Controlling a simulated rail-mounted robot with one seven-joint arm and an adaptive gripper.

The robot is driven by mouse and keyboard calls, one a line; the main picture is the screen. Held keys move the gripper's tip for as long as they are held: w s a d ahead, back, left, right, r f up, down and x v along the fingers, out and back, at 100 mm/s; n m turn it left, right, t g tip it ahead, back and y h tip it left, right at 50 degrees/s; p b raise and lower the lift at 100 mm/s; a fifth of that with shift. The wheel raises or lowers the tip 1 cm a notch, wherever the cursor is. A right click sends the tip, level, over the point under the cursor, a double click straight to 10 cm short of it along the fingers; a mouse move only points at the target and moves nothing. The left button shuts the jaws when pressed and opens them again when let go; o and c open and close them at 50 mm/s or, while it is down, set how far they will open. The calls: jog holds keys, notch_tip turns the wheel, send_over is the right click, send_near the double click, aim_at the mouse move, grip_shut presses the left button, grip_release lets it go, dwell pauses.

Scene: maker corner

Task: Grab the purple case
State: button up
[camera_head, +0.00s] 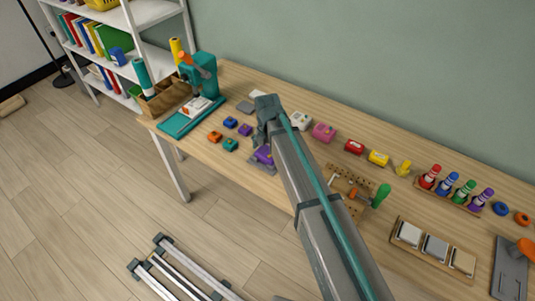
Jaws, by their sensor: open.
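A purple case (264,155) with a small yellow mark sits on a grey plate (256,166) near the front edge of the wooden table. My gripper (261,142) points down just behind and above the purple case, and my arm passes to the right of it. The gripper is open. Its fingertips are small and partly hidden, so I cannot tell whether they touch the case.
A smaller purple block (245,129) lies left among blue, orange and teal blocks. A teal press (203,80) stands at the table's left end. White, pink (323,132), red and yellow cases line the back. A pegboard (350,190) is right of my arm.

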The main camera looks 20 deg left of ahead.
jog(key=shift+f, duration=0.1)
jog(key=shift+c, duration=0.2)
jog(key=c, duration=1)
